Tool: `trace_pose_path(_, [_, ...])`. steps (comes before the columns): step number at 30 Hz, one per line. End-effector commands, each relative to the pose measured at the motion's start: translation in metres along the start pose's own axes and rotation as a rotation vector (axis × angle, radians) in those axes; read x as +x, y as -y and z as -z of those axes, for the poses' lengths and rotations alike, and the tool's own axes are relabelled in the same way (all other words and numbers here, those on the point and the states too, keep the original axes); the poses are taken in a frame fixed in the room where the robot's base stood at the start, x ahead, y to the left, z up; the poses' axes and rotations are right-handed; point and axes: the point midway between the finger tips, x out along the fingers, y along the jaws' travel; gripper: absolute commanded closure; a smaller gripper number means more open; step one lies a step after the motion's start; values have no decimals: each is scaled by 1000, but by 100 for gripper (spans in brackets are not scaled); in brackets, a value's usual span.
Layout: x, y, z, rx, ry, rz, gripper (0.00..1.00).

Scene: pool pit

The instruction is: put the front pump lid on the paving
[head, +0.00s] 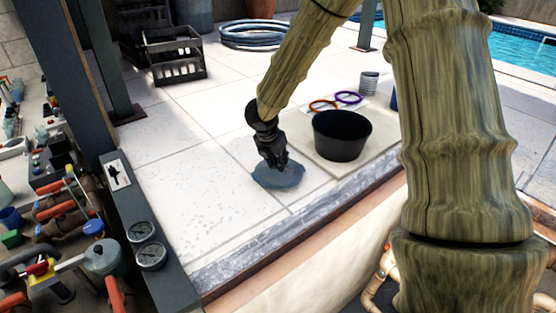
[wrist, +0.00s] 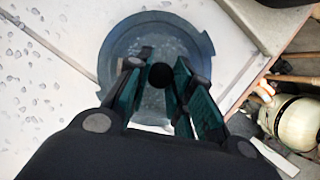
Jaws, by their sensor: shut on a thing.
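The pump lid is a round, blue-grey, see-through disc (head: 279,176) with small tabs on its rim. It is at the paving (head: 200,185), near the paving's front edge; I cannot tell whether it touches the slabs. My gripper (head: 275,165) points down over the lid and is shut on its dark central knob. In the wrist view the lid (wrist: 125,45) lies beyond the fingers, and the fingers (wrist: 158,80) close around the round black knob.
A black bucket (head: 342,136) stands on a pale mat just right of the lid. Purple and orange rings (head: 348,97) lie behind it. A gauge panel (head: 142,231) and cluttered pipework are at the left. The paving left of the lid is clear.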

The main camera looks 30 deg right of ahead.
Motion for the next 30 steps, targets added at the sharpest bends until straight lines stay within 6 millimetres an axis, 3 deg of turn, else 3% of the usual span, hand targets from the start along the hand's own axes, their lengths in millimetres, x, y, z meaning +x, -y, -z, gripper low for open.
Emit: trace_pose_path(30, [11, 0, 4, 0, 0, 0, 100])
